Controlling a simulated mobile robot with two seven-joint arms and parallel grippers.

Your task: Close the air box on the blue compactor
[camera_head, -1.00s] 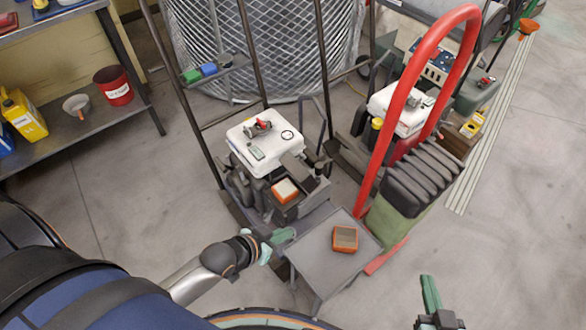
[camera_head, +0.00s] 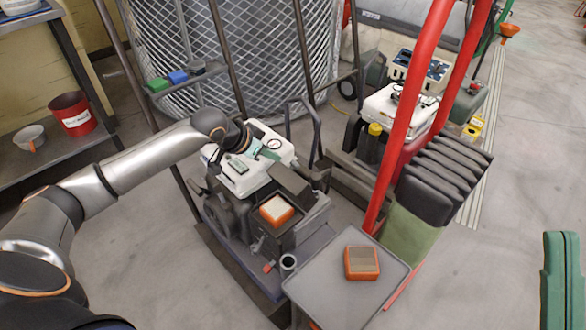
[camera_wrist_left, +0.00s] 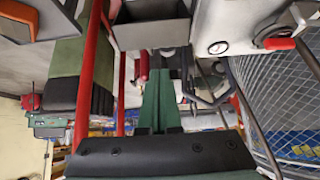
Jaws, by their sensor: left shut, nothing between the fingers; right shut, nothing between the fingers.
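The compactor with the white top (camera_head: 236,180) stands left of centre on a blue-grey base. Its air box (camera_head: 262,228) is open, with an orange-rimmed pale filter (camera_head: 277,209) showing inside. A dark lid (camera_head: 290,183) stands raised behind the filter. My left gripper (camera_head: 268,150) is shut and empty above the white top, behind the lid; whether it touches anything is unclear. Its green fingers (camera_wrist_left: 158,88) also show closed in the left wrist view, with a red lever (camera_wrist_left: 280,43) on a white surface at upper right. My right gripper (camera_head: 562,285) is shut and empty at the right edge.
A grey tray table (camera_head: 330,285) holds an orange-framed filter (camera_head: 361,262). A red bar (camera_head: 410,120) rises beside a second machine with dark ribbed bellows (camera_head: 440,180). A metal mesh cylinder (camera_head: 240,50) stands behind. A shelf with a red can (camera_head: 73,115) is at left.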

